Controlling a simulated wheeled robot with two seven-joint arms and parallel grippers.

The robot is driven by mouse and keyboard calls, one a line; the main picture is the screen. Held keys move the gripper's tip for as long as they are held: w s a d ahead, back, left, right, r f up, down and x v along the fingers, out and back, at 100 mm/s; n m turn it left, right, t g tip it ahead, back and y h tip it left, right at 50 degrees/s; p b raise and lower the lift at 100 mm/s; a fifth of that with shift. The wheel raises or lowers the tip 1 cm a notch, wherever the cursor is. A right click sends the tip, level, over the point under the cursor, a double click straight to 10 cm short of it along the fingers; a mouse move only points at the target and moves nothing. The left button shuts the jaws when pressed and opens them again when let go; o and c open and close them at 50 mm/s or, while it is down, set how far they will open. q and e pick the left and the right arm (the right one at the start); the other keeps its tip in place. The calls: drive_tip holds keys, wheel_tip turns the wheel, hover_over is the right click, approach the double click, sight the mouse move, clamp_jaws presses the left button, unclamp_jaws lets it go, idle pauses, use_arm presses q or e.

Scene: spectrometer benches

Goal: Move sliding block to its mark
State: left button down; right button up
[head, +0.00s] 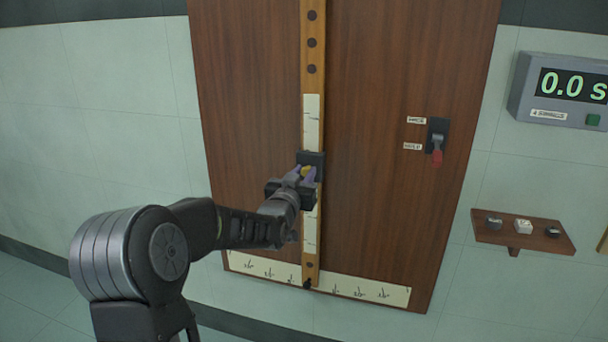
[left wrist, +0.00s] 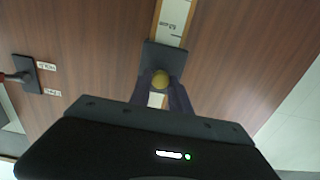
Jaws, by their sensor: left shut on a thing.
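The sliding block (head: 316,160) is a dark block on a vertical wooden rail (head: 312,258) with a white marked scale (head: 311,118). In the left wrist view the block (left wrist: 164,58) has a round yellow knob (left wrist: 160,78) at its front. My left gripper (head: 305,174) is shut on the yellow knob, with the block behind it; it also shows in the left wrist view (left wrist: 161,92). The gripper hides part of the scale just below the block. The marks on the scale are too small to read. My right gripper is not in view.
A lever switch with a red tip (head: 437,157) sits on the brown board (head: 380,220) right of the rail. A grey timer (head: 562,92) reads 0.0 s. A small shelf (head: 490,236) holds small blocks. A white scale strip (head: 372,289) crosses the board's bottom.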

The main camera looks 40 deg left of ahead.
use_arm(q)
wheel_tip(320, 180, up, 10)
drive_tip(key=shift+r+p, duration=0.1)
drive_tip(key=shift+p, duration=1.15)
drive_tip(key=c, duration=1.2)
unclamp_jaws()
drive_tip(key=shift+c, duration=0.2)
drive_tip(key=b+v, duration=0.1)
drive_tip(key=v, duration=0.6)
drive_tip(key=shift+s+d, duration=0.15)
drive_tip(key=shift+s, duration=0.25)
